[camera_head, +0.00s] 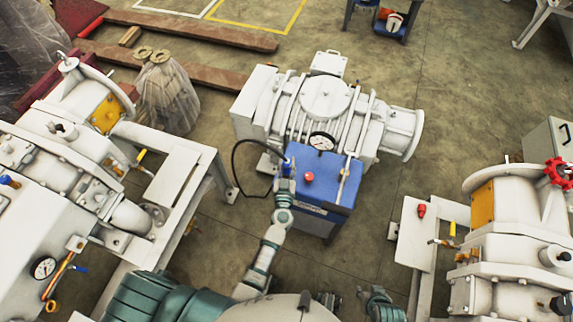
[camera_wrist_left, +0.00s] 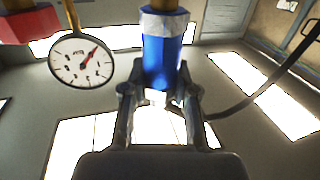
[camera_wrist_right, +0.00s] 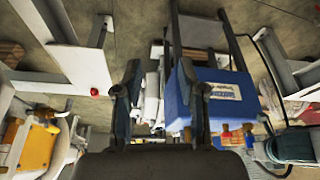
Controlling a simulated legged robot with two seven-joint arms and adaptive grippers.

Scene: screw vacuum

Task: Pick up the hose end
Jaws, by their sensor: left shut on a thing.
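The hose end is a blue cylinder with a silver band (camera_wrist_left: 162,50), with a brass-coloured part above the band. My left gripper (camera_wrist_left: 158,92) is shut on its lower part. In the head view the left gripper (camera_head: 286,180) and the small blue hose end (camera_head: 288,164) are at the left edge of the blue box (camera_head: 325,178). The black hose (camera_head: 236,158) loops out to the left and also shows in the left wrist view (camera_wrist_left: 250,98). Whether the hose end touches the box cannot be told. My right gripper (camera_wrist_right: 158,75) is open and empty.
A dial gauge (camera_head: 321,141) and red knob (camera_head: 309,177) are on the blue box, close to my left gripper. A white pump (camera_head: 325,98) stands behind it. White machines stand at left (camera_head: 80,130) and right (camera_head: 510,230).

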